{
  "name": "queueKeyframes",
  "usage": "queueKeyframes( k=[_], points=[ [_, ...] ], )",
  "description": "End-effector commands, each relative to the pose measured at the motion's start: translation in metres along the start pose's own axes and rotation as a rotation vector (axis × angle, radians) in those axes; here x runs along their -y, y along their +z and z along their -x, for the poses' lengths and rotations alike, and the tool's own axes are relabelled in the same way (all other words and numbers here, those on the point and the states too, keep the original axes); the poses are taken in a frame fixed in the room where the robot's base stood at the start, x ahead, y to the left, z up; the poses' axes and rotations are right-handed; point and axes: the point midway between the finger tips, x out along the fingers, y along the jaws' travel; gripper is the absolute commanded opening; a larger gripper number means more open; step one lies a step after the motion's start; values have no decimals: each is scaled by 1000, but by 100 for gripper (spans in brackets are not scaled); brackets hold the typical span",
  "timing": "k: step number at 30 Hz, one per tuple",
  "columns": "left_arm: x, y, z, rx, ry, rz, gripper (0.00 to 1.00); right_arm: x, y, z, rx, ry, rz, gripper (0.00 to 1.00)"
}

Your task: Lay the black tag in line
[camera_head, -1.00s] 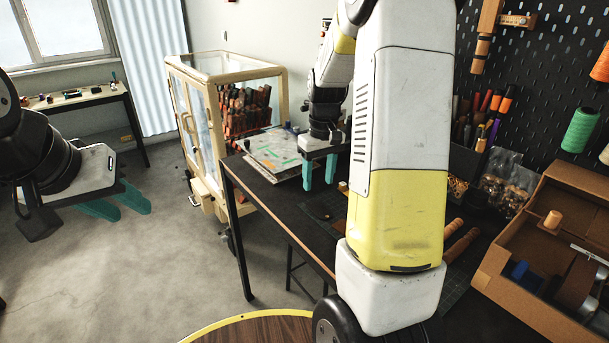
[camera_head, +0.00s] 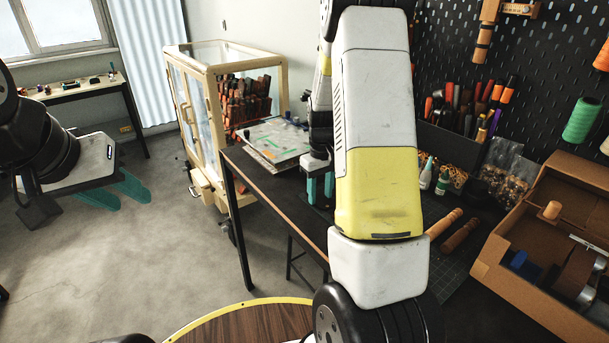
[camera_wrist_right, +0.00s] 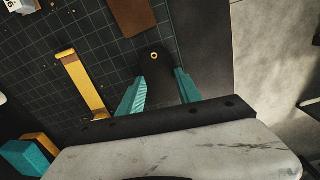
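The black tag (camera_wrist_right: 158,76), with a brass eyelet near its far end, lies on the dark gridded mat (camera_wrist_right: 105,40) in the right wrist view. My right gripper (camera_wrist_right: 160,82) is open, with one teal finger on each side of the tag; I cannot tell whether they touch it. A brown tag (camera_wrist_right: 132,15) lies just beyond the black one. In the head view my right gripper (camera_head: 320,188) is low over the table, partly behind my arm, and the tag is hidden. My left gripper (camera_head: 112,192) is open and empty above the floor at the left.
A yellow bar-like piece (camera_wrist_right: 82,84) lies left of the tag, and a teal block (camera_wrist_right: 24,158) lies at the lower left. The table's edge runs close on the right. A cardboard box (camera_head: 545,250) and wooden-handled tools (camera_head: 460,236) are on the table's right side.

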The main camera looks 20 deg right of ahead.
Motion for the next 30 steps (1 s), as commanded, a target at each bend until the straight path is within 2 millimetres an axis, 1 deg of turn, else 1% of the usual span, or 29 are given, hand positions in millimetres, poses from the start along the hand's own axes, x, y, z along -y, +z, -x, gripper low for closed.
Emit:
queueKeyframes(
  k=[1, 3, 8, 30],
  points=[
    [0, 0, 0, 0, 0, 0, 36, 0, 0, 0, 0, 0, 0, 25],
    [0, 0, 0, 0, 0, 0, 36, 0, 0, 0, 0, 0, 0, 12],
    [0, 0, 0, 0, 0, 0, 36, 0, 0, 3, -1, 0, 1, 12],
    [0, 0, 0, 0, 0, 0, 36, 0, 0, 47, -1, 1, 1, 12]
  ],
)
